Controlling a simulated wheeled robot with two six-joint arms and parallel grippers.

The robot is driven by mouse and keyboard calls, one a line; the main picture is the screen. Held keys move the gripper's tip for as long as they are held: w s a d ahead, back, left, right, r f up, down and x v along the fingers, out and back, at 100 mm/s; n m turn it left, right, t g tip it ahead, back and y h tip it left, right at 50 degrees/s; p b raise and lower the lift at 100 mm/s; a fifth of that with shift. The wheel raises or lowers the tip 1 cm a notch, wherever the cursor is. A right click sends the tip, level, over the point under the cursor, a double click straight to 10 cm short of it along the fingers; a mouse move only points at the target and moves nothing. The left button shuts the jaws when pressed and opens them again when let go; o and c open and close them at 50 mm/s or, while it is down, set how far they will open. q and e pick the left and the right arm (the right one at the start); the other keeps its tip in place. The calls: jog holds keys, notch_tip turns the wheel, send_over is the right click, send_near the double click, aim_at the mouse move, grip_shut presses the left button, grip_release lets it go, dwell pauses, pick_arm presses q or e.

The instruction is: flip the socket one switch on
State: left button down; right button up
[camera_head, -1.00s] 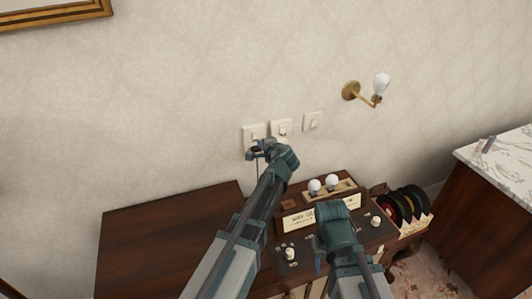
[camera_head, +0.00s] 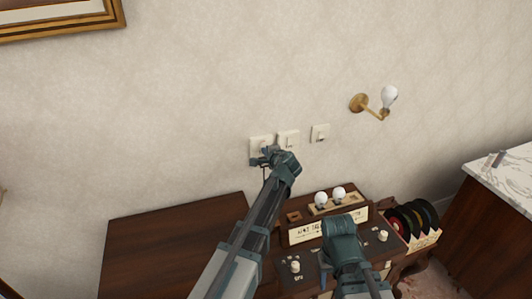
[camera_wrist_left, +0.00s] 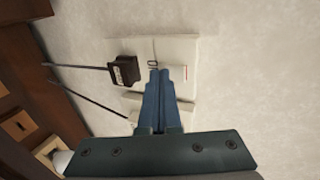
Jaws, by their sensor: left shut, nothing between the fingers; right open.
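Three white plates sit in a row on the wall. The left one (camera_head: 258,140) is behind my left gripper (camera_head: 266,159), which partly covers it. In the left wrist view this white socket plate (camera_wrist_left: 180,48) holds a black plug (camera_wrist_left: 124,71) and a small switch with a red mark (camera_wrist_left: 187,73). My left gripper (camera_wrist_left: 159,76) is shut and empty, its fingertips in front of the plate between plug and switch; I cannot tell if they touch. My right gripper (camera_head: 324,273) is open over the dark cabinet. I cannot read which socket is number one.
The middle plate (camera_head: 289,139) and right plate (camera_head: 320,133) are clear. Below stands a dark console with two white bulbs (camera_head: 330,196) and knobs. A brass wall lamp (camera_head: 375,106) is at right, above a record rack (camera_head: 413,222). Thin dark cords (camera_wrist_left: 85,72) run from the socket.

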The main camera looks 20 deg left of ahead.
pick_arm(q)
jog(key=shift+r, duration=0.15)
pick_arm(e)
jog(key=shift+r, duration=0.2)
pick_arm(q)
jog(key=shift+w+r+p, duration=0.1)
jog(key=shift+r+p, duration=0.65)
jog(key=shift+p, duration=0.1)
jog(key=shift+f, duration=0.1)
pick_arm(e)
jog(key=shift+r, duration=0.65)
pick_arm(q)
jog(key=f+p+v, duration=0.1)
jog(key=p+v, duration=0.3)
jog(key=v, duration=1)
pick_arm(e)
jog(key=r, duration=0.1)
jog(key=d+r, duration=0.1)
jog(key=r, duration=0.1)
jog(key=d+r, duration=0.1)
jog(key=shift+s+r, duration=0.2)
jog(key=shift+r, duration=0.05)
